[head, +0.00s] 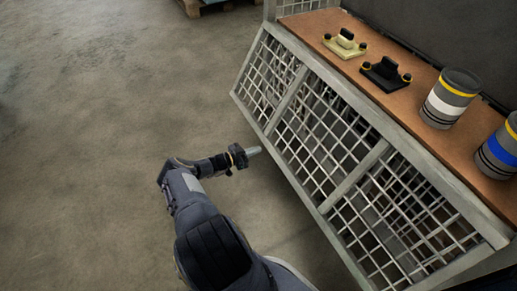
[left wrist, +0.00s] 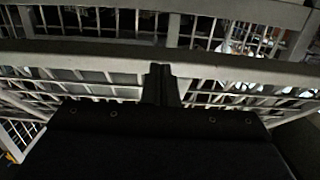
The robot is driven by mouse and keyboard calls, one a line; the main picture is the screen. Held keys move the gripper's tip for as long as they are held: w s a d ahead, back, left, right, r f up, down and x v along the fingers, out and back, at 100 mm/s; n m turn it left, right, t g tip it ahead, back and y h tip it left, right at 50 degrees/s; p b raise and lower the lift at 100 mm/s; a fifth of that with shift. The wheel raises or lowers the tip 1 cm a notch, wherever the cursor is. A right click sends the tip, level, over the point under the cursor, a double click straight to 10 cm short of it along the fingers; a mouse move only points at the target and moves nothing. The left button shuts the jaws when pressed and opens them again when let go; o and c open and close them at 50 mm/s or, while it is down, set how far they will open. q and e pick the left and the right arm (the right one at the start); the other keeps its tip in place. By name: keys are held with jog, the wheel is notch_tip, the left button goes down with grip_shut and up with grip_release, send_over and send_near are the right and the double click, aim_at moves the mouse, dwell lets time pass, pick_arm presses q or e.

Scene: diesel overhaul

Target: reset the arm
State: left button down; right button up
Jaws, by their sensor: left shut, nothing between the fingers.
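My left arm (head: 195,205) comes in from the bottom of the head view, bent at the elbow. My left gripper (head: 253,152) is in front of the mesh side of the bench, below the bench top. It is shut and empty. In the left wrist view the closed fingers (left wrist: 161,85) point at the grey frame and mesh. My right gripper is in neither view.
The bench has a brown top (head: 412,88) and a grey mesh cage (head: 330,135) beneath. On top are a beige part (head: 345,43), a black part (head: 385,73), and two cans, white-banded (head: 449,98) and blue-banded (head: 499,150). A pallet (head: 205,5) lies far back. The floor at left is clear.

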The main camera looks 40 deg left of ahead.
pick_arm(q)
jog(key=p+v, duration=0.1)
jog(key=v, duration=0.4)
jog(key=shift+s, duration=0.4)
jog(key=shift+r, duration=0.1)
